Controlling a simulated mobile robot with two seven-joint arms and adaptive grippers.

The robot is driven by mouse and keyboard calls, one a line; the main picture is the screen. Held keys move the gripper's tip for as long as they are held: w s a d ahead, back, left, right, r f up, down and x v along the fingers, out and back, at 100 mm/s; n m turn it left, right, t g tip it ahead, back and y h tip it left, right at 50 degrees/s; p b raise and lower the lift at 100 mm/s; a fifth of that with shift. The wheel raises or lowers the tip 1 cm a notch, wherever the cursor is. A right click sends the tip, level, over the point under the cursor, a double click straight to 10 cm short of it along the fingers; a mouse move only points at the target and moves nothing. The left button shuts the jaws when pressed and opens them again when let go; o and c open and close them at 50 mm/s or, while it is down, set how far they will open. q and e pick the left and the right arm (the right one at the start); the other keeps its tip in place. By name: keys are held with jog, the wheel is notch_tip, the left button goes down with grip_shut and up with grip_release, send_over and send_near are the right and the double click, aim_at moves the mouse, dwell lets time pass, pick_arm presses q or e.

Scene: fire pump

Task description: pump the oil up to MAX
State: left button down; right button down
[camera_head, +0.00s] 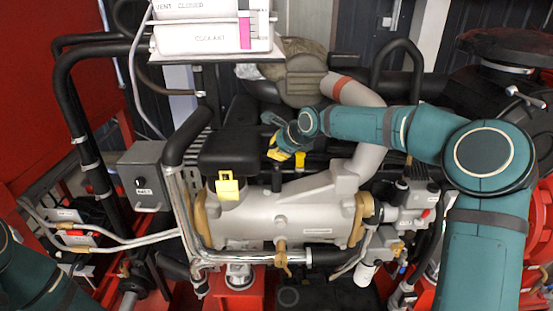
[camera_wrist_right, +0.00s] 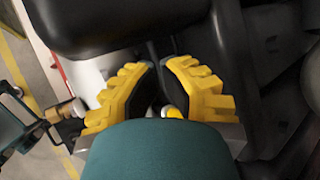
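No part marked oil or MAX can be read in either view. My right gripper (camera_head: 276,154), with yellow fingers, points down and left above the back of the grey engine block (camera_head: 290,210), beside a black box-shaped cover (camera_head: 238,150). A small yellow cap-like piece (camera_head: 300,161) stands just right of it. In the right wrist view my right gripper (camera_wrist_right: 158,66) has its fingers apart, with a dark gap between the tips. A small yellow and white piece (camera_wrist_right: 172,112) shows low between the fingers; I cannot tell whether they touch it. My left gripper is out of view.
A yellow tag (camera_head: 228,187) sits on the engine's left. A grey control box (camera_head: 147,175) and black pipes are on the left. Hoses and fittings (camera_head: 408,208) crowd the right.

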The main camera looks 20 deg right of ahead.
jog(key=shift+f+b, duration=0.45)
jog(key=shift+f, duration=0.2)
jog(key=shift+r, duration=0.1)
dwell(0.6)
jog(key=shift+r+p, duration=0.95)
jog(key=shift+r, duration=0.45)
jog(key=shift+r, duration=0.1)
jog(key=shift+r+p, duration=1.6)
jog(key=shift+r, duration=0.9)
jog(key=shift+f, duration=0.1)
